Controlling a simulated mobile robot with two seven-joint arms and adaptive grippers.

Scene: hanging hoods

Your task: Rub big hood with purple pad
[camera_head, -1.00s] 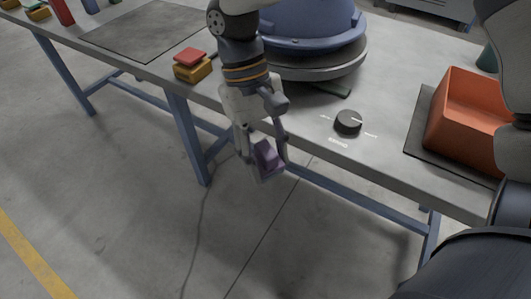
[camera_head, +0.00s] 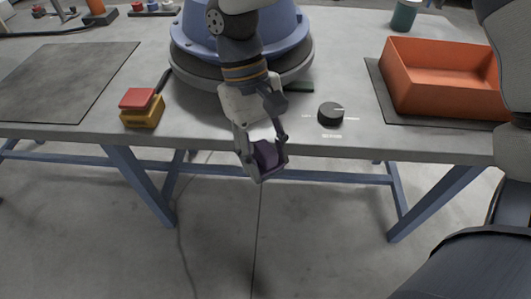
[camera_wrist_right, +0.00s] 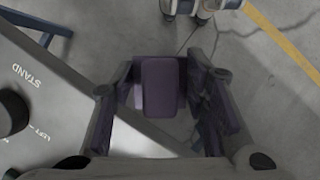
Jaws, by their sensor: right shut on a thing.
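The purple pad (camera_head: 266,155) is held between the fingers of my right gripper (camera_head: 262,160). In the right wrist view the pad (camera_wrist_right: 163,88) sits between the two fingers (camera_wrist_right: 163,95). The gripper hangs just in front of the table's front edge, over the floor side. The large blue hood (camera_head: 286,28) sits on a round grey base on the table, behind my right arm, which covers part of it. The pad and the hood are apart. My left gripper is not in view.
The table (camera_head: 330,165) carries a red pad (camera_head: 137,98) on a yellow block (camera_head: 143,115), a black knob (camera_head: 331,114), an orange bin (camera_head: 440,88) on a dark mat, and a green cup (camera_head: 404,14). A dark mat (camera_head: 60,80) at left is bare.

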